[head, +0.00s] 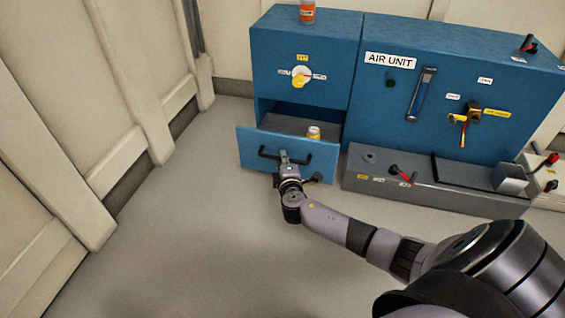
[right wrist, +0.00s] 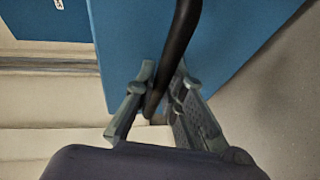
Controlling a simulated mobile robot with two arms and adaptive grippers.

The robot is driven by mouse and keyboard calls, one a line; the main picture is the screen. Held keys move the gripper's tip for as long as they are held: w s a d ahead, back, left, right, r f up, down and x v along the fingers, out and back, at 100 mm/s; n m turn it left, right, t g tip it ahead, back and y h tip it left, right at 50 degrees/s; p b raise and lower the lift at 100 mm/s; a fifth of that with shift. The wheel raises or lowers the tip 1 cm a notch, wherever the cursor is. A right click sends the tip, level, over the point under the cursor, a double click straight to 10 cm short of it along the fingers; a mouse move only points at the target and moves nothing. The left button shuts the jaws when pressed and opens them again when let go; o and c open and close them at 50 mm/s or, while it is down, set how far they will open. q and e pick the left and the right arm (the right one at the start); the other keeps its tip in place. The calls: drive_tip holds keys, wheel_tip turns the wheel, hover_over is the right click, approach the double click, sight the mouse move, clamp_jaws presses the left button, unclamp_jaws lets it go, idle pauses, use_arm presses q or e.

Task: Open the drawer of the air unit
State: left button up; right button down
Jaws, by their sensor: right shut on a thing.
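The blue air unit (head: 440,95) stands against the back wall. Its drawer (head: 252,141) is at the lower left and stands pulled out, so its inside shows from above. A small jar with a yellow label (head: 313,132) is in the drawer near its front right. A black bar handle (head: 303,160) runs across the drawer front. My right gripper (head: 284,158) is at the middle of the handle, shut on it. In the right wrist view the dark handle bar (right wrist: 178,50) passes between the two fingers (right wrist: 160,100). My left gripper is not in view.
An orange jar (head: 307,12) stands on top of the unit. A yellow knob (head: 299,80) is above the drawer. A grey bench (head: 420,190) with red-tipped levers stands right of the drawer. The floor (head: 180,230) in front and left is clear.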

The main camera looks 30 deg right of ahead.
drive_tip(key=c, duration=1.7)
unclamp_jaws()
drive_tip(key=shift+o, duration=0.2)
drive_tip(key=shift+s, duration=0.1)
drive_tip(key=v, duration=1.2)
